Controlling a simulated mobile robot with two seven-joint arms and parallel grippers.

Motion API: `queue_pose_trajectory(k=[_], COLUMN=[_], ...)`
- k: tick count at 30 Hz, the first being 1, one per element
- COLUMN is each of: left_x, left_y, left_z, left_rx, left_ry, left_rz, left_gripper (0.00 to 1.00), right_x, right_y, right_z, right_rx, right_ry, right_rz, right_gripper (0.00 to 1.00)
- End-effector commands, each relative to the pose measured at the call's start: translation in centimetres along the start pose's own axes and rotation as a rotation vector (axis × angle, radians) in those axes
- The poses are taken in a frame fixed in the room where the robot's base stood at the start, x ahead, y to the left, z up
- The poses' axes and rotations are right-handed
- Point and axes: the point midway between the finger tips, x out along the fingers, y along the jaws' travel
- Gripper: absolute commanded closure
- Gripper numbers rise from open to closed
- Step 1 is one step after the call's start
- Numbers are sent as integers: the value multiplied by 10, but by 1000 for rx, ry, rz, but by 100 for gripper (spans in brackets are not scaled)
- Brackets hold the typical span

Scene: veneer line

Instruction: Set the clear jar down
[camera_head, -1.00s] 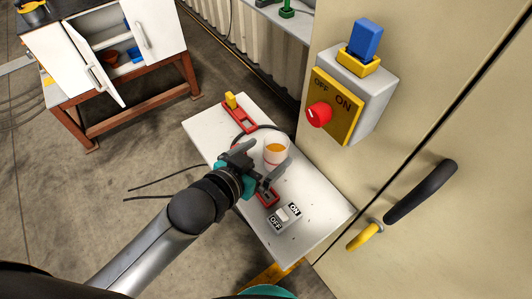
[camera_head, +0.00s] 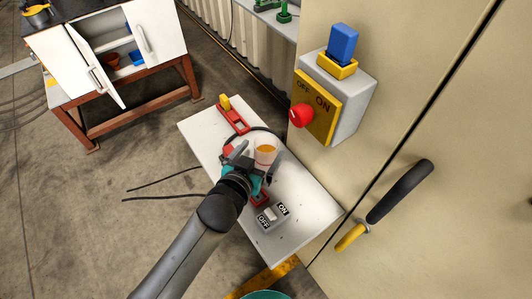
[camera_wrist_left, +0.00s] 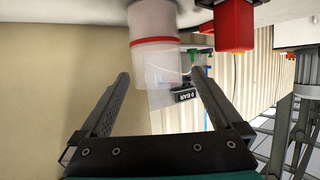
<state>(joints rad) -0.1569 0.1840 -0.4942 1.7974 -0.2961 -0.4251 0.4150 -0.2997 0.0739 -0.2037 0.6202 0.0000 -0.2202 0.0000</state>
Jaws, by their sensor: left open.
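The clear jar (camera_head: 265,151) stands upright on the white table (camera_head: 290,237), with something orange showing inside. In the left wrist view the jar (camera_wrist_left: 156,45) appears upside down with a red band round it. My left gripper (camera_head: 257,160) is open, its fingers on either side of the jar. In the left wrist view the open fingers of my left gripper (camera_wrist_left: 160,75) show wide apart, with the jar between and beyond their tips. Whether a finger touches the jar I cannot tell. My right gripper is not in view.
An ON/OFF rocker switch (camera_head: 270,217) sits on the table near the jar. A cabinet (camera_head: 430,130) with a red-knobbed switch box (camera_head: 348,110) and dark handle (camera_head: 400,190) borders the right side.

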Motion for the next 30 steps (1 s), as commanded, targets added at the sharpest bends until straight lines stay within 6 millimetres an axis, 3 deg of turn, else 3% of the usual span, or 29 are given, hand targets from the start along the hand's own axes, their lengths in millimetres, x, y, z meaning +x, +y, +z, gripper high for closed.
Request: queue_pose_trajectory(k=[8,18,29,30], left_x=[16,55,61,61], left_y=[1,3,3,3], left_z=[-2,-3,-3,-3], left_rx=[1,1,0,0], left_ry=[1,0,0,-1], left_rz=[0,0,1,0], left_gripper=[0,0,0,3], right_x=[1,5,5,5], right_y=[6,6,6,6], right_z=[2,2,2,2], right_rx=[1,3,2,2], right_ry=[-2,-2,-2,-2], right_rz=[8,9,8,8], right_gripper=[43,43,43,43])
